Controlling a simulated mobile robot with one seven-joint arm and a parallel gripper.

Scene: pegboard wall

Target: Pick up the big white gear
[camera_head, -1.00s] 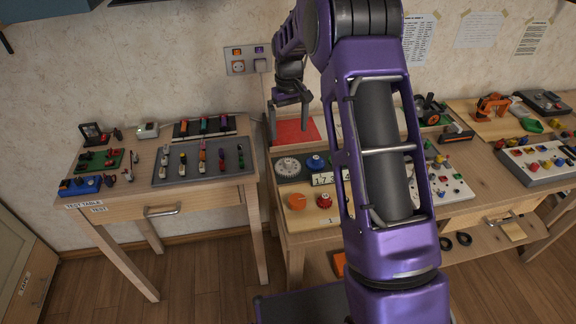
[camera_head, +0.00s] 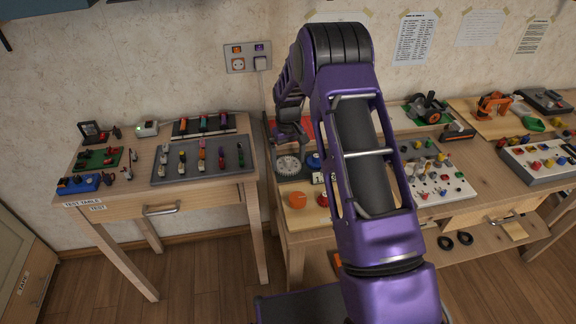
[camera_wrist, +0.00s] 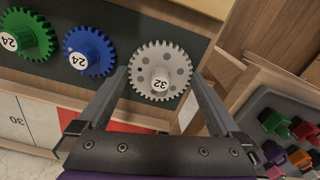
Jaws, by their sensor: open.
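The big white gear (camera_wrist: 160,62) lies on a dark panel in the wrist view, with a hub marked 32 and several grey dots on its face. It also shows in the head view (camera_head: 288,166) at the left end of the right table. My gripper (camera_wrist: 158,88) is open, with one finger on each side of the gear's near edge in the wrist view. In the head view my gripper (camera_head: 291,140) is just behind and above the gear. I cannot tell whether the fingers touch it. Nothing is held.
A blue gear (camera_wrist: 90,52) marked 24 sits close beside the white one, and a green gear (camera_wrist: 28,36) is further left. A grey tray (camera_wrist: 285,130) with coloured pieces stands on the neighbouring table, across a gap. An orange knob (camera_head: 296,200) is in front.

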